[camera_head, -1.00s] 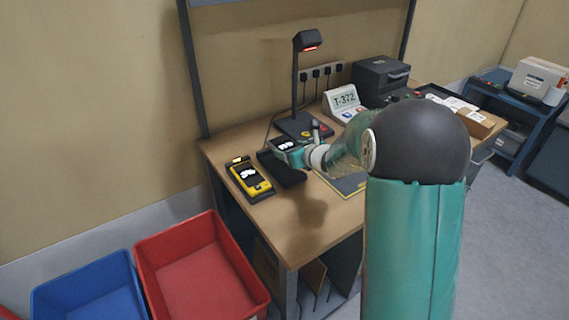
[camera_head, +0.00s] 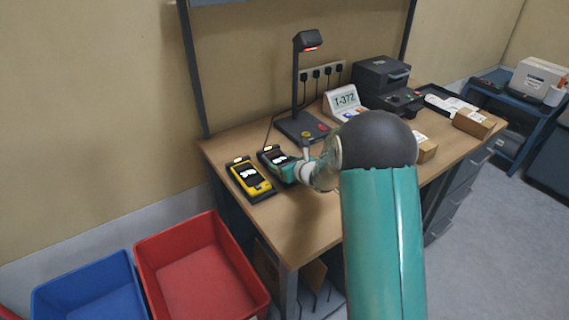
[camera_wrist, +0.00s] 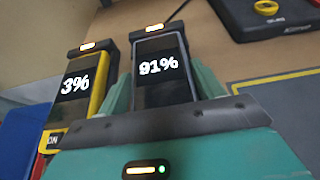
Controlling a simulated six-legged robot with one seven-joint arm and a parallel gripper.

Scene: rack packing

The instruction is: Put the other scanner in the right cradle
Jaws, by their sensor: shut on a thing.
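A dark grey scanner (camera_head: 279,159) reading 91% lies in the right cradle (camera_head: 265,154), seated as far as I can see. My gripper (camera_head: 287,169) is shut on this scanner; in the wrist view the green fingers sit on both sides of the scanner (camera_wrist: 161,82). The lamp at the top of the right cradle (camera_wrist: 154,29) glows. A yellow scanner (camera_head: 252,181) lies in the left cradle (camera_head: 237,161); it reads 3% in the wrist view (camera_wrist: 76,84). The left cradle's lamp glows too. My gripper hides the lower end of the grey scanner.
A lamp-like stand scanner (camera_head: 300,95) on a dark base (camera_head: 301,128) stands just behind. A T-372 display (camera_head: 345,101), a black printer (camera_head: 381,80) and cardboard boxes (camera_head: 473,123) are to the right. Red (camera_head: 202,270) and blue (camera_head: 92,292) bins stand below left.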

